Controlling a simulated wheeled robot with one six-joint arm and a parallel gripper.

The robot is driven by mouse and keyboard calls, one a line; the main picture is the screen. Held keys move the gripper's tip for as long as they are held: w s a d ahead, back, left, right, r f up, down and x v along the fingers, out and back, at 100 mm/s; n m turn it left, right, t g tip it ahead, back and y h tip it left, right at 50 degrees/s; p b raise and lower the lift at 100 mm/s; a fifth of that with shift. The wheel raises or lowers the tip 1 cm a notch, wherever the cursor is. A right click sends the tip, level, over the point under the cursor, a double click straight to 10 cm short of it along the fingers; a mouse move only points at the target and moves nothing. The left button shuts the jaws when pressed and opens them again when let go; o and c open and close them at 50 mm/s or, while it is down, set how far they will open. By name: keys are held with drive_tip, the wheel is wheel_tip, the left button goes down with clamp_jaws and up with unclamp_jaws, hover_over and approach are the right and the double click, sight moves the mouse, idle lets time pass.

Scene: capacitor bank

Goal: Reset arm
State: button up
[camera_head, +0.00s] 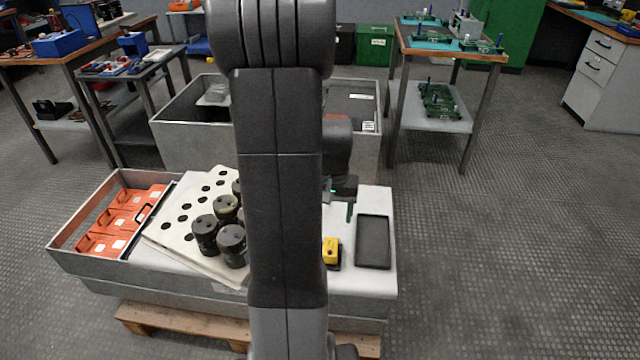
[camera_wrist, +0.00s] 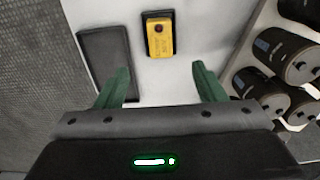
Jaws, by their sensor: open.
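My gripper (camera_wrist: 158,88) shows in the wrist view with its two green fingers spread apart and nothing between them. It is over the white table top (camera_wrist: 152,88). In the head view my gripper (camera_head: 349,212) is partly hidden behind my own arm, above the table's right part. A yellow device (camera_wrist: 159,36) on a dark base lies ahead of the fingers, apart from them. It also shows in the head view (camera_head: 331,251), partly covered by my arm. A flat dark tray (camera_head: 373,242) lies to its right, and in the wrist view the tray (camera_wrist: 106,62) is by the left finger.
A white board with holes (camera_head: 182,218) bears several dark cylinders (camera_head: 231,245), left of my arm. A metal tray (camera_head: 68,225) holds orange units (camera_head: 119,218) at the table's left end. A grey bin (camera_head: 180,140) stands behind. The floor at right is clear.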

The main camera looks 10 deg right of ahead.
drive_tip(key=shift+f, duration=0.1)
wheel_tip(320, 180, down, 14)
drive_tip(key=b, duration=0.5)
drive_tip(key=shift+b, duration=0.35)
drive_tip(key=shift+r, duration=0.25)
